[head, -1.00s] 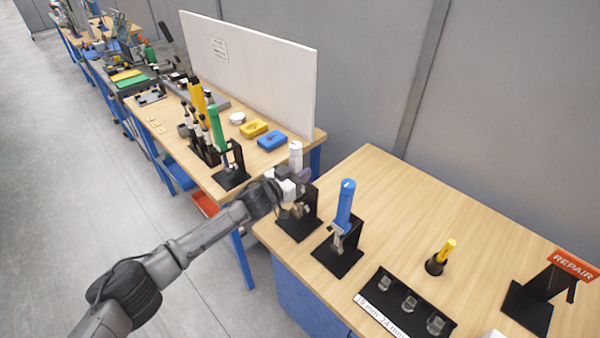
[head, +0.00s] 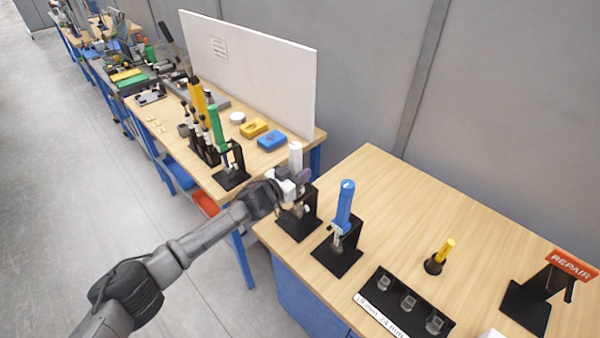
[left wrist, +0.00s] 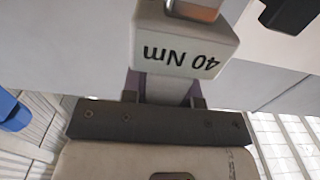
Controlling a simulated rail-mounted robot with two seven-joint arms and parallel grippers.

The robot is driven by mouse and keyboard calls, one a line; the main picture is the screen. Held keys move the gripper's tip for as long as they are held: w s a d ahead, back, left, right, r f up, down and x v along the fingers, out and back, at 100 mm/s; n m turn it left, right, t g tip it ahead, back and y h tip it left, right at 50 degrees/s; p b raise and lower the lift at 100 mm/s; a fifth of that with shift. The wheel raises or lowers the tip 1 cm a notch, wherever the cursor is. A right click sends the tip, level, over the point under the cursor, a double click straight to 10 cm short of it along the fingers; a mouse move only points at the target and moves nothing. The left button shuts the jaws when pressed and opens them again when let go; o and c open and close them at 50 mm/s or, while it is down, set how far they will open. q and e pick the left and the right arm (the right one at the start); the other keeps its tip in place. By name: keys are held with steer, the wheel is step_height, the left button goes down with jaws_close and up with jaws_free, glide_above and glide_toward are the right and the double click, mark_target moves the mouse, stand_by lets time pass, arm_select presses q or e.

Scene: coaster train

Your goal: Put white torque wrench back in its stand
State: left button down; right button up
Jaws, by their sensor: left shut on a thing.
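The white torque wrench (head: 296,157) stands upright at the black stand (head: 299,222) on the near bench's left corner. My left gripper (head: 296,182) is shut on it from the left, just above the stand. In the left wrist view, a white block marked "40 Nm" (left wrist: 185,48) sits right before the gripper (left wrist: 168,102). The gripper hides part of the wrench, so I cannot tell whether it rests fully in the stand. My right gripper is not in view.
A blue wrench (head: 345,205) stands in its own stand just right. A yellow-handled tool (head: 446,250), a black socket tray (head: 400,302) and a REPAIR stand (head: 530,302) are farther right. A green wrench (head: 216,128) stands on the other bench. The near bench's back is clear.

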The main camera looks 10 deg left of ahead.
steer(key=shift+a+f, duration=0.1)
steer(key=shift+a, duration=0.05)
stand_by(0.5)
steer(key=shift+f+b, duration=0.25)
steer(key=shift+b, duration=0.15)
stand_by(0.4)
